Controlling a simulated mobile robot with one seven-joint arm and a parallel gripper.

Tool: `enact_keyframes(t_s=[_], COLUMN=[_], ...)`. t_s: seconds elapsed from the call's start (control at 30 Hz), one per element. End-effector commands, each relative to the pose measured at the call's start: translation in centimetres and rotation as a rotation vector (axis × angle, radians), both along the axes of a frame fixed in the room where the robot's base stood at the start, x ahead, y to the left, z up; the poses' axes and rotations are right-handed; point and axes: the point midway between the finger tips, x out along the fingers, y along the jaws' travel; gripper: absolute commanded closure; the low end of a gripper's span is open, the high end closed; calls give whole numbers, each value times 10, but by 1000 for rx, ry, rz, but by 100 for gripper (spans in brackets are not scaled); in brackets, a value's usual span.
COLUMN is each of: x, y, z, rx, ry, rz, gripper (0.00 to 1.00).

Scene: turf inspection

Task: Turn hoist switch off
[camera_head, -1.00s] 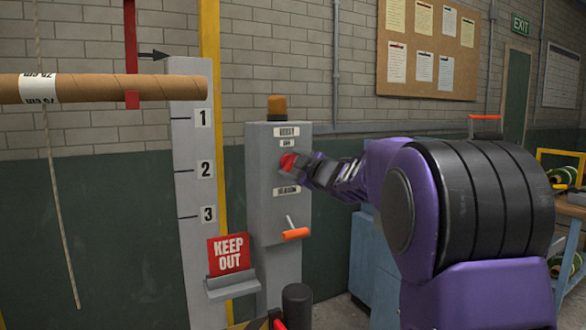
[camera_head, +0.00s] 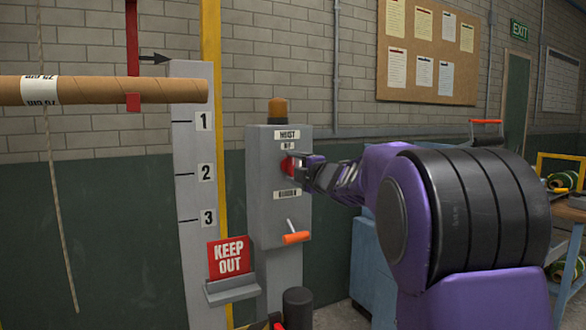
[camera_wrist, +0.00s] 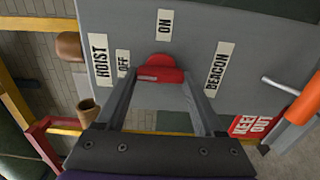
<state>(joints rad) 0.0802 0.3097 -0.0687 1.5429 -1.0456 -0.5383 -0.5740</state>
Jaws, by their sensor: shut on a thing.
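The red hoist switch (camera_head: 287,166) is a knob on the front of a grey control box (camera_head: 262,220), between the HOIST and BEACON labels. In the wrist view the switch (camera_wrist: 160,70) sits between my two fingertips. My gripper (camera_wrist: 160,82) is shut on it, one finger on each side; it also shows in the head view (camera_head: 298,168), reaching in from the right. The OFF label (camera_wrist: 123,63) is left of the knob and the ON label (camera_wrist: 165,24) above it in the wrist view. I cannot tell which label the knob points to.
An orange-handled lever (camera_head: 295,237) sticks out below the switch. A KEEP OUT sign (camera_head: 229,257) stands at the box's lower left. An amber lamp (camera_head: 278,111) tops the box. A cardboard tube (camera_head: 150,91) hangs before the numbered post (camera_head: 192,190).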

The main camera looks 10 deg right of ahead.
Motion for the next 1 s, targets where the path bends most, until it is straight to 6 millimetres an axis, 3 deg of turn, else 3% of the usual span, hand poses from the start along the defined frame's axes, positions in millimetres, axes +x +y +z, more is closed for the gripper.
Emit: enact_keyframes(t_s=[0.47, 0.5, 0.63, 1.0], x=[0, 0, 0, 0], y=[1, 1, 0, 0], z=[2, 2, 1, 0], rx=[-13, -12, -12, -11], ry=[-7, -7, -6, -5], rz=[1, 1, 1, 0], gripper=[86, 25, 1, 0])
